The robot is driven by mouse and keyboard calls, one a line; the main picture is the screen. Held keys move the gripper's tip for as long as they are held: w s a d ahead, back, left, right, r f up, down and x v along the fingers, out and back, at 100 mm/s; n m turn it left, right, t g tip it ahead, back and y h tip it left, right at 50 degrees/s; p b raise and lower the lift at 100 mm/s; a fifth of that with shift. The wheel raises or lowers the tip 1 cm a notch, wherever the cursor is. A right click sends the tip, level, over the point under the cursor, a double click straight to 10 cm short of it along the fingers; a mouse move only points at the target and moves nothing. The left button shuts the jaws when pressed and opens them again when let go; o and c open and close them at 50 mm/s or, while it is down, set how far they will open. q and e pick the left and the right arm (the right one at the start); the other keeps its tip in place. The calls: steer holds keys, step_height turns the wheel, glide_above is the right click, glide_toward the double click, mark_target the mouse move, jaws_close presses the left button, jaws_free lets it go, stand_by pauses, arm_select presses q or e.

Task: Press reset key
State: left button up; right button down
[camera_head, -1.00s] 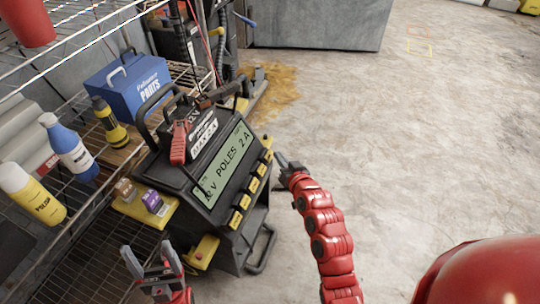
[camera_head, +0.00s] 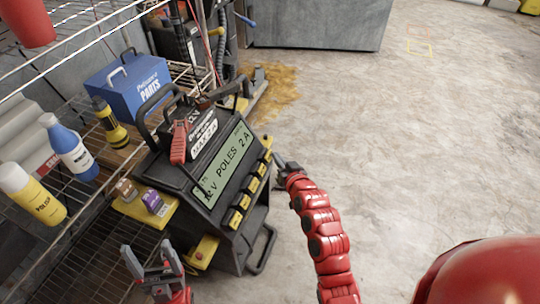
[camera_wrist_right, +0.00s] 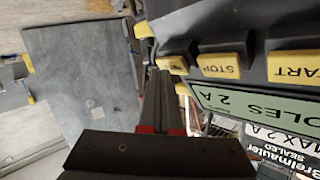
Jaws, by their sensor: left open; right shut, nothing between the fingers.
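The black charger (camera_head: 170,170) with a green display (camera_head: 223,162) reading "12 V POLES 2 A" has a row of yellow-topped keys (camera_head: 253,184) along its right edge. In the right wrist view I read a STOP key (camera_wrist_right: 222,66) and a START key (camera_wrist_right: 295,68). A smaller yellow key (camera_wrist_right: 173,65) sits beside STOP; its label is too small to read. My right gripper (camera_head: 277,158) is shut and empty, its tip close to the far end of the key row. Contact cannot be told. My left gripper (camera_head: 152,258) is open and empty, in front of the charger.
A wire shelf (camera_head: 80,215) on the left holds a blue parts box (camera_head: 130,88), a blue bottle (camera_head: 68,148), a yellow bottle (camera_head: 32,195) and a flashlight (camera_head: 110,122). Red and black clamps lie on the charger's top. The concrete floor (camera_head: 420,150) to the right is clear.

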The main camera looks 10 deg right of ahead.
steer(key=shift+w+a+f, duration=0.2)
steer(key=shift+a, duration=0.1)
stand_by(0.6)
steer(key=shift+s+d+r, duration=0.45)
steer(key=shift+d, duration=0.15)
steer(key=shift+s+d+r, duration=0.6)
steer(key=shift+d+r, duration=0.05)
steer(key=shift+d, duration=0.25)
steer(key=shift+s+d+r, duration=0.6)
steer(key=shift+d+r, duration=0.05)
steer(key=shift+d, duration=0.25)
